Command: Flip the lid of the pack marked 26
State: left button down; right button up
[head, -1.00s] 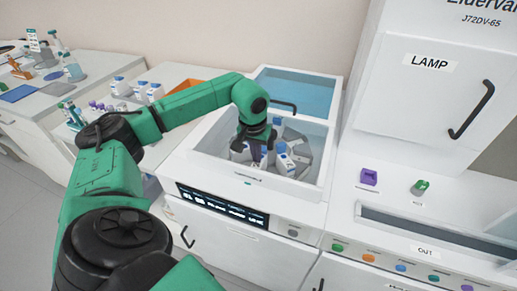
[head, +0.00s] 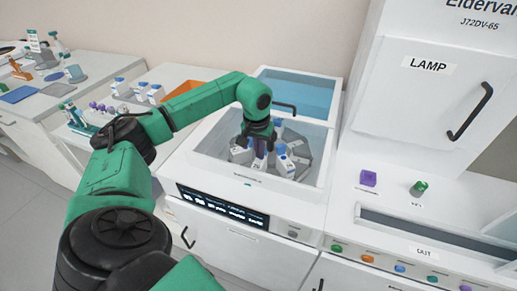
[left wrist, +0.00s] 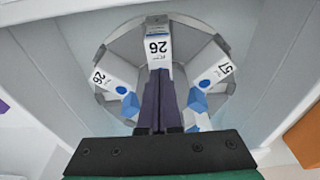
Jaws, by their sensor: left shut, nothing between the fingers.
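A second pack, at left, (left wrist: 115,80) seems to read 26 too, and a third, at right, (left wrist: 211,69) seems to read 57; both have blue parts. In the head view my left gripper (head: 259,163) reaches down into the open chamber among the packs, hiding some of them. My right gripper is out of view.
The chamber's white rim (head: 215,165) surrounds the grey rotor (head: 303,151). Its raised blue-tinted lid (head: 300,92) stands behind. A tall LAMP cabinet (head: 425,100) rises at right. Several bottles and racks stand on the left benches.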

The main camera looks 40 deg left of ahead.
pick_arm(q)
jog(key=shift+w, duration=0.1)
dwell(0.3)
jog(key=shift+w+a+r, duration=0.15)
jog(key=shift+w+a, duration=0.05)
jog(key=shift+w, duration=0.3)
notch_tip(320, 180, up, 7)
jog(key=p, duration=0.6)
